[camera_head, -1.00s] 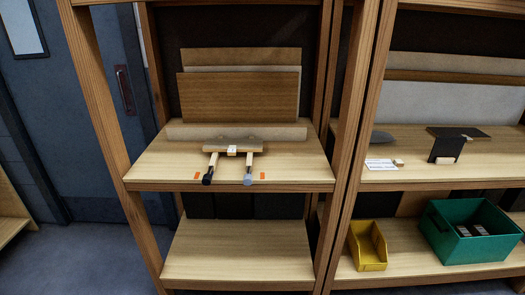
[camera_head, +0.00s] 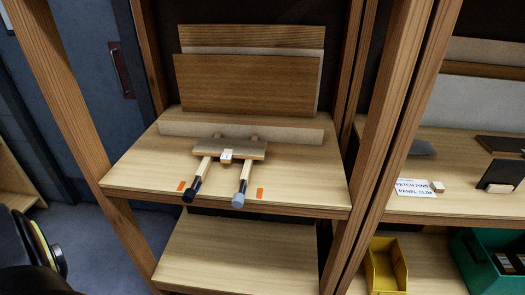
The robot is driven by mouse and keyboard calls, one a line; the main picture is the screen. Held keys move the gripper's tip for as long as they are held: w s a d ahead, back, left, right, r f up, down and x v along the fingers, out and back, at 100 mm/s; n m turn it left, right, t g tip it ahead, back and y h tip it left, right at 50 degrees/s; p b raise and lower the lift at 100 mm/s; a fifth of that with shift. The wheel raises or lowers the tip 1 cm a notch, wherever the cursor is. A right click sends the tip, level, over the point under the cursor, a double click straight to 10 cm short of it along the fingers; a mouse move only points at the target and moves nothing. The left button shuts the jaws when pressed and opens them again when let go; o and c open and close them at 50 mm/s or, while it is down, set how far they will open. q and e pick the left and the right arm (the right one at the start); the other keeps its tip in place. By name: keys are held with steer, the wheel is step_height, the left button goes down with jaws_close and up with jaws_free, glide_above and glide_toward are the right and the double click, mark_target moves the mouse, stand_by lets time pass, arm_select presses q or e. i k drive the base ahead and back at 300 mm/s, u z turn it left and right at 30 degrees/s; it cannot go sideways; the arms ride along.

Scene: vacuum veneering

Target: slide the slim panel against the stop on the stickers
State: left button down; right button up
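Wooden panels lean upright at the back of the shelf, a brown one (camera_head: 245,85) in front of another brown one (camera_head: 250,36), with a pale sheet edge between. A long pale bar (camera_head: 240,130) lies across the shelf before them. In front of it is a short, narrow wooden piece (camera_head: 245,149) with a small white tag, by two wooden-handled tools (camera_head: 198,178). Which piece is the slim panel or the stop I cannot tell for sure. Orange stickers mark the shelf front at left (camera_head: 181,186) and right (camera_head: 260,193). Neither gripper is in view.
Wooden posts (camera_head: 395,130) flank the shelf (camera_head: 310,180). The lower shelf (camera_head: 235,255) is bare.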

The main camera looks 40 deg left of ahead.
mark_target(228, 156)
steer(key=u, duration=0.45)
steer(key=i, duration=1)
steer(key=u, duration=0.8)
